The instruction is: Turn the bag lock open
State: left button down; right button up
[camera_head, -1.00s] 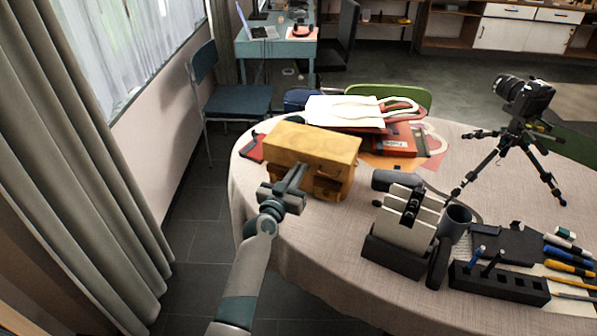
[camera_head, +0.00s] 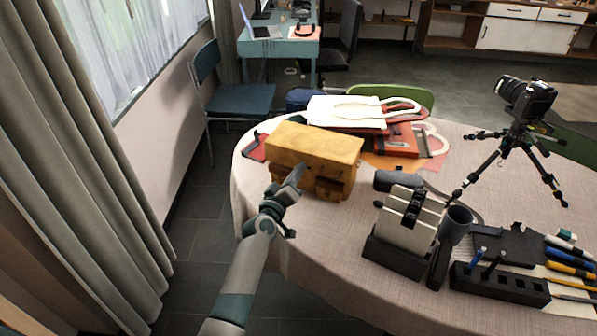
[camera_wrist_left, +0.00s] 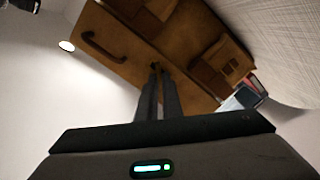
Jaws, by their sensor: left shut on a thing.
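A mustard-brown leather bag (camera_head: 313,145) stands near the left edge of the round table, its front facing my left arm. In the left wrist view the bag (camera_wrist_left: 125,62) shows a dark handle (camera_wrist_left: 98,47) and a buckled pocket (camera_wrist_left: 226,66). My left gripper (camera_head: 298,172) is at the bag's front. In the left wrist view its two fingers (camera_wrist_left: 157,70) are nearly together, shut on the small bag lock at the bag's face. The lock is mostly hidden between the fingertips, so its angle cannot be told. My right gripper is out of view.
The table (camera_head: 330,228) has bare cloth in front of the bag. White and red tote bags (camera_head: 350,111) lie behind it.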

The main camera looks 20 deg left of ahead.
pick_arm(q)
jog(key=shift+a+f+n, duration=0.1)
jog(key=shift+f+n, duration=0.1)
jog(key=shift+n, duration=2)
jog(key=shift+a+f+n, duration=0.1)
jog(key=shift+f+n, duration=0.1)
jog(key=shift+n, duration=2)
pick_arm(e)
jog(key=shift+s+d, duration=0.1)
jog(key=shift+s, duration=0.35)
